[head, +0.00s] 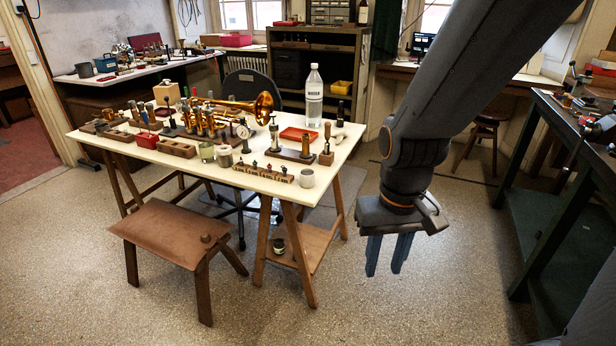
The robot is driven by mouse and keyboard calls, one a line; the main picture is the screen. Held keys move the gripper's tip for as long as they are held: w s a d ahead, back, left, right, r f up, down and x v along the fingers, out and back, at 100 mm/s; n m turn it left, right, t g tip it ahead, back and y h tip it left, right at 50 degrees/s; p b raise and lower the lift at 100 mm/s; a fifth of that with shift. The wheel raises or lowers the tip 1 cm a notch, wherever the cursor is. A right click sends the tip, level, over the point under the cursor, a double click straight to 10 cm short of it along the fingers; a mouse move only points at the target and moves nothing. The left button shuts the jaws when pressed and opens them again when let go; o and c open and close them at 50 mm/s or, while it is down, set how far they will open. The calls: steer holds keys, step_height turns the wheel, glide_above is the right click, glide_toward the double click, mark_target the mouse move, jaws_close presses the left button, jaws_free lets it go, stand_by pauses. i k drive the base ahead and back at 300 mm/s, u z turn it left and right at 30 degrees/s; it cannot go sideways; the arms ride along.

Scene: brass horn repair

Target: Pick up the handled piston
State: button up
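My gripper (388,264) hangs in front of the table's right side, fingers pointing down. Its two blue fingers are apart with only floor visible between them. On the white worktable (345,150), a dark wooden base (290,155) near the right end carries a slim silvery piston-like part (274,134) and a copper-coloured cylinder (306,146). A small wooden block with an upright orange-brown handle (327,140) stands just right of it. I cannot tell for sure which of these is the handled piston. My gripper is well apart from all of them.
A brown leather-topped stool (165,228) stands in front. A dark green bench (560,150) is at right. The floor between is open.

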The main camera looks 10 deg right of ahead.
mark_target(327, 125)
steer(key=u, duration=0.55)
steer(key=i, duration=0.95)
steer(key=z, duration=0.7)
steer(key=i, duration=0.8)
steer(key=z, duration=0.1)
